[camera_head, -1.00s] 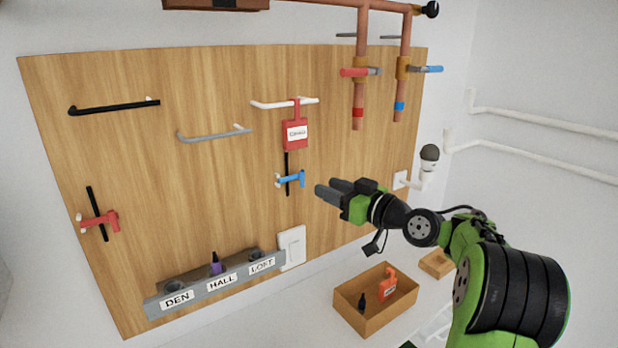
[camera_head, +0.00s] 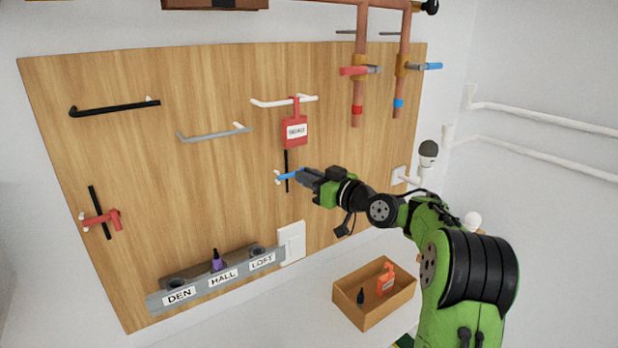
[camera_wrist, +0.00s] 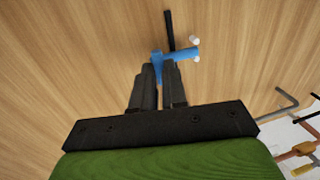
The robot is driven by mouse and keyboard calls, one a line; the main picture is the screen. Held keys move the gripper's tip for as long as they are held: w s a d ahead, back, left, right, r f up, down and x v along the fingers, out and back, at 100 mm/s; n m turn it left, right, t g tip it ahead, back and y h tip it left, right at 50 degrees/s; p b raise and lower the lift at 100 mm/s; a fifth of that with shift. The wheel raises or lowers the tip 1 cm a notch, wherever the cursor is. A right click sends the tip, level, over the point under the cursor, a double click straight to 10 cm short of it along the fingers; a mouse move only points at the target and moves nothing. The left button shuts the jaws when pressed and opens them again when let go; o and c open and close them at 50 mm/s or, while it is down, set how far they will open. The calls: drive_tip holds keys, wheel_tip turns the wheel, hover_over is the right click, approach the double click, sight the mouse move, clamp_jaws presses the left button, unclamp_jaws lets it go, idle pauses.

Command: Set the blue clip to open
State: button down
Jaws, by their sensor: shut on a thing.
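The blue clip (camera_head: 288,176) sits on a thin black vertical strip (camera_head: 287,158) on the wooden board, below a hanging red tag. In the wrist view the blue clip (camera_wrist: 178,56) shows a bar with pale ends and a stem pointing toward me. My gripper (camera_head: 304,176) is at the right end of the clip, with its fingers shut on it. In the wrist view my gripper (camera_wrist: 159,72) has its fingertips on either side of the blue stem. The fingers hide part of the clip.
The red tag (camera_head: 294,131) hangs from a white rail (camera_head: 270,103) just above. A red clip (camera_head: 102,219) is at the board's left. Copper pipes (camera_head: 361,35) with red and blue handles stand at the upper right. A brown box (camera_head: 374,318) and a labelled grey holder (camera_head: 205,292) lie below.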

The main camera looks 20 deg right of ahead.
drive_tip(key=shift+s+a+f+b, duration=0.1)
drive_tip(key=shift+b, duration=0.25)
drive_tip(key=s+a+m+g+h+b, duration=0.2)
drive_tip(key=a+m+h, duration=0.1)
drive_tip(key=m+h, duration=0.4)
drive_tip(key=s+a+m+g+h+b, duration=0.1)
drive_tip(key=a+m+g+h+b, duration=0.1)
drive_tip(key=m+h, duration=0.5)
drive_tip(key=a+g+h, duration=0.1)
drive_tip(key=a+h, duration=0.1)
drive_tip(key=h, duration=0.4)
drive_tip(key=shift+s+a+m+h, duration=0.2)
drive_tip(key=shift+s+m+h, duration=0.1)
drive_tip(key=shift+s+h, duration=0.1)
drive_tip(key=shift+g, duration=0.4)
drive_tip(key=c, duration=1.2)
unclamp_jaws()
drive_tip(key=shift+o, duration=0.2)
